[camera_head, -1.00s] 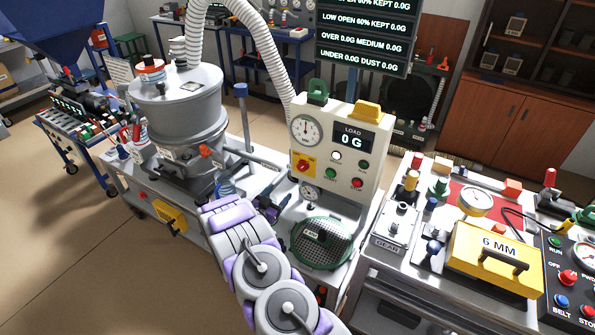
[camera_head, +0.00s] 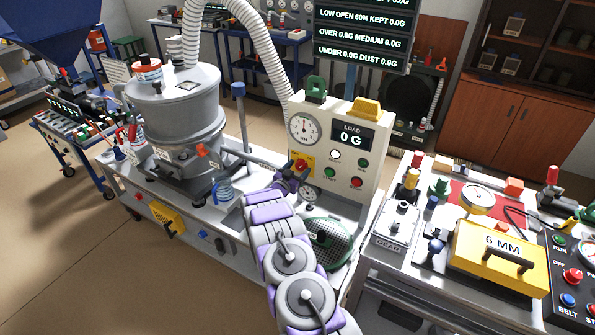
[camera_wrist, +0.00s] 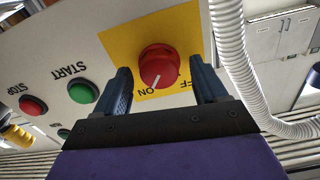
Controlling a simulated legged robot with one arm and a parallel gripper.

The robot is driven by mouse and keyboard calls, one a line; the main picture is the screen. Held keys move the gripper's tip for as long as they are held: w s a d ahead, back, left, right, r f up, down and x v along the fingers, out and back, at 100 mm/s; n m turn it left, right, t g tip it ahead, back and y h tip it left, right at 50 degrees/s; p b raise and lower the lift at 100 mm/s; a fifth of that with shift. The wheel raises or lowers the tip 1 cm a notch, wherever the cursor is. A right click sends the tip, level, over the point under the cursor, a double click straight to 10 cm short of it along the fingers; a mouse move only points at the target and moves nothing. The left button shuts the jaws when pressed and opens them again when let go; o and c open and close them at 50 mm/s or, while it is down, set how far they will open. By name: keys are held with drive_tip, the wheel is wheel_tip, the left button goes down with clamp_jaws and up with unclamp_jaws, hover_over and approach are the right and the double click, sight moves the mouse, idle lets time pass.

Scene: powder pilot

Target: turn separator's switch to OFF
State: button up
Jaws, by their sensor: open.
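The separator's switch is a red rotary knob (camera_wrist: 159,66) on a yellow plate (camera_wrist: 130,48), on the front of the cream control panel. In the wrist view the picture is upside down, and the knob's white pointer mark lies toward the ON label; the OFF label is partly hidden by a finger. My gripper (camera_wrist: 160,88) is open, with one dark finger on each side of the knob. I cannot tell whether the fingers touch it. In the head view my gripper (camera_head: 293,176) is at the panel (camera_head: 338,125), covering part of the yellow plate.
A green START button (camera_wrist: 83,92) and a red STOP button (camera_wrist: 33,105) sit beside the plate. A ribbed hose (camera_wrist: 240,65) runs close on the other side. The grey separator (camera_head: 178,110) stands left of the panel, and a green sieve (camera_head: 328,240) lies below it.

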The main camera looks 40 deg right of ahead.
drive_tip(key=shift+d, duration=0.15)
drive_tip(key=c, duration=1)
drive_tip(key=shift+c, duration=0.2)
drive_tip(key=shift+r+n+p, duration=0.1)
drive_tip(key=shift+n+p, duration=0.2)
drive_tip(key=shift+n, duration=0.1)
drive_tip(key=shift+n+p, duration=0.55)
drive_tip(key=shift+n, duration=0.45)
drive_tip(key=n, duration=0.4)
drive_tip(key=shift+w+p, duration=0.15)
drive_tip(key=shift+p, duration=0.2)
drive_tip(key=n, duration=0.9)
drive_tip(key=shift+w+a+f, duration=0.1)
drive_tip(key=shift+a+f, duration=0.1)
drive_tip(key=shift+a, duration=0.05)
drive_tip(key=shift+n, duration=0.3)
